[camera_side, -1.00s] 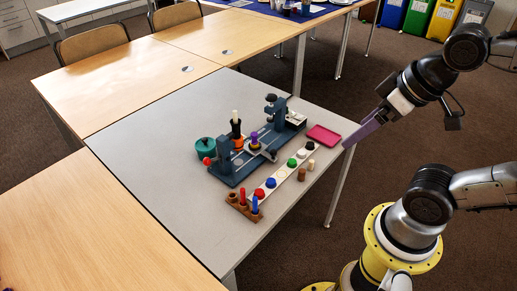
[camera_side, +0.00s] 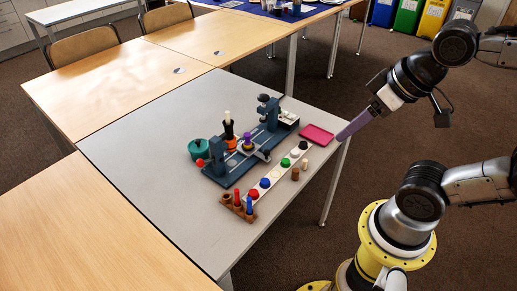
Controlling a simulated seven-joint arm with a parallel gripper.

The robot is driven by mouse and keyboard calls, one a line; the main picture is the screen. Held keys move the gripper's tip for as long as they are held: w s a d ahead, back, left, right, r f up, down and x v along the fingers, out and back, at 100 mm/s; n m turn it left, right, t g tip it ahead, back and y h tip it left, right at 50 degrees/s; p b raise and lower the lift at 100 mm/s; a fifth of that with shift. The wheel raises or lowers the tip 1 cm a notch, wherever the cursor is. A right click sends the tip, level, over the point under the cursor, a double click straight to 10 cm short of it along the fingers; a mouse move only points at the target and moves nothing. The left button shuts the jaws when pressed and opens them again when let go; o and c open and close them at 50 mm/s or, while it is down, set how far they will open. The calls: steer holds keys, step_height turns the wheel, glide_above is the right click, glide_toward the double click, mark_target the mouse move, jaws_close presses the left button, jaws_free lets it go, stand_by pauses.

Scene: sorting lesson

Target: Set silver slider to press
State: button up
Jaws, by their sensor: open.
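The blue press fixture (camera_side: 220,170) stands on the grey table, with an upright block at each end. A silver-grey slider plate (camera_side: 262,155) appears to lie across its middle, beside a purple-topped peg (camera_side: 248,141); its exact setting is too small to tell. My gripper (camera_side: 341,136) has long purple fingers. It hangs in the air at the table's right edge, right of the fixture and apart from it. It is open, with nothing seen in it, though the gap between the fingers does not show clearly.
A pink tray (camera_side: 317,134) lies between the fixture and my gripper. A white strip with coloured buttons (camera_side: 265,183) and a wooden peg holder (camera_side: 238,208) line the fixture's front. The table's front left is clear.

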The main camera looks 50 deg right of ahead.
steer(key=w+r+m, duration=0.2)
steer(key=w+r, duration=0.2)
steer(key=m+g, duration=0.6)
glide_above(267, 151)
step_height(267, 151, down, 20)
step_height(267, 151, down, 14)
steer(key=shift+r, duration=0.15)
jaws_close()
